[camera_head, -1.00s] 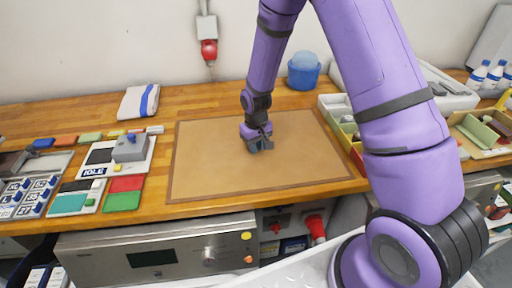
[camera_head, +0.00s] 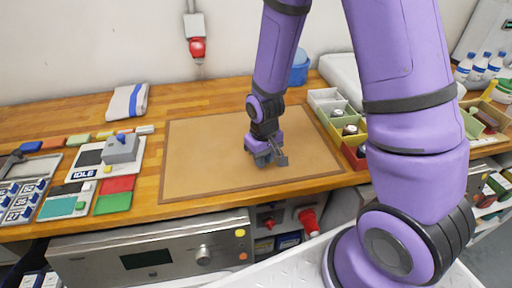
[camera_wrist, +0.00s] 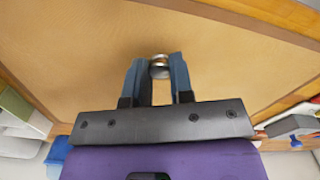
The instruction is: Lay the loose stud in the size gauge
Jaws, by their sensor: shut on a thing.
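My gripper (camera_wrist: 158,78) is shut on a small round metallic piece (camera_wrist: 159,67), which looks like the stud. The piece sits between the two blue-grey fingertips, over the brown mat. In the head view my gripper (camera_head: 268,159) is low over the right half of the mat, and the piece cannot be made out there. I cannot tell for sure which thing is the size gauge. A numbered rack with blue pegs (camera_head: 22,203) and a panel marked IDLE with a grey block (camera_head: 121,149) stand at the left.
The brown mat (camera_head: 205,150) is otherwise clear. Red (camera_head: 117,184) and green (camera_head: 113,204) pads lie left of it. A folded towel (camera_head: 128,101) lies behind. Open bins (camera_head: 325,97) with small items stand right of the mat. My upper arm covers part of the right side.

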